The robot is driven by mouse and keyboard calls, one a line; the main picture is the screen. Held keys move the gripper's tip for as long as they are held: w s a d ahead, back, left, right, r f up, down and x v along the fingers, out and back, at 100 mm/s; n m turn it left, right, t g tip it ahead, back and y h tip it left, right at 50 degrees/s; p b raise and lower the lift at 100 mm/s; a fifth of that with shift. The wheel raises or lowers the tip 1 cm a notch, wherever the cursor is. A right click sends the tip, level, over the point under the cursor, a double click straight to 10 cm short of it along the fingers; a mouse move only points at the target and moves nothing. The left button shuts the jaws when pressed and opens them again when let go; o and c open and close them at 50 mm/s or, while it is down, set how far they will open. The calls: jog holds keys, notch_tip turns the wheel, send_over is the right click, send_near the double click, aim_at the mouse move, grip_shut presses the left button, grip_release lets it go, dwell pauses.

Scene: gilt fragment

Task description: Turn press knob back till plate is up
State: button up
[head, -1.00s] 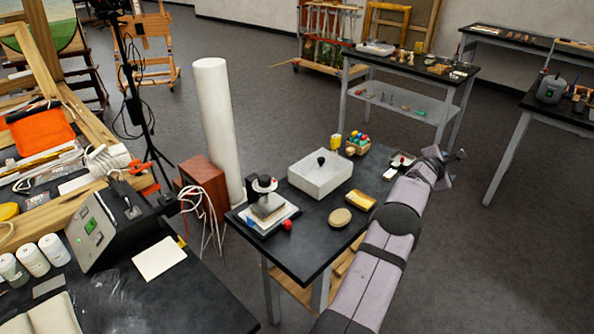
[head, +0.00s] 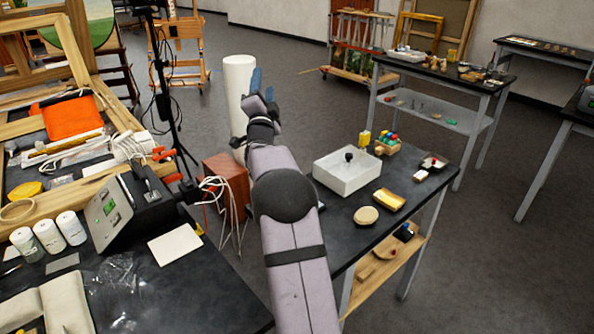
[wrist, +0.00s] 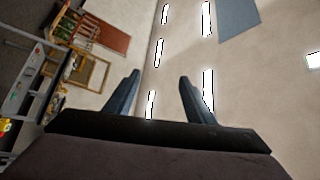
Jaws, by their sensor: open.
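The press with its knob and plate is not visible now. In the head view my arm crosses the left part of the small dark table (head: 345,225), where the press stood, and hides it.
A red-brown box (head: 227,180) with white cords stands left of my arm. A dark control box (head: 125,210) is on the left bench.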

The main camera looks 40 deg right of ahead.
jog(key=s+a+f+m+g+h+b, duration=0.25)
jog(key=a+m, duration=0.55)
jog(key=m, duration=0.6)
jog(key=s+f+m+g+b, duration=0.1)
jog(key=s+f+m+g, duration=0.2)
jog(key=s+f+m, duration=0.1)
jog(key=s+d+f+m+g+b, duration=0.1)
jog(key=s+f+m+g+b, duration=0.1)
jog(key=f+m, duration=0.4)
jog(key=s+d+f+m+g+h+b, duration=0.1)
jog(key=s+f+m+g, duration=0.4)
jog(key=s+f+m, duration=0.1)
jog(key=shift+s+f+b, duration=0.3)
jog(key=shift+s+f, duration=0.05)
jog(key=shift+f, duration=0.3)
jog(key=shift+p+x, duration=1.2)
jog(key=shift+x, duration=2.45)
jog(key=shift+r, duration=0.1)
jog(key=c, duration=1.1)
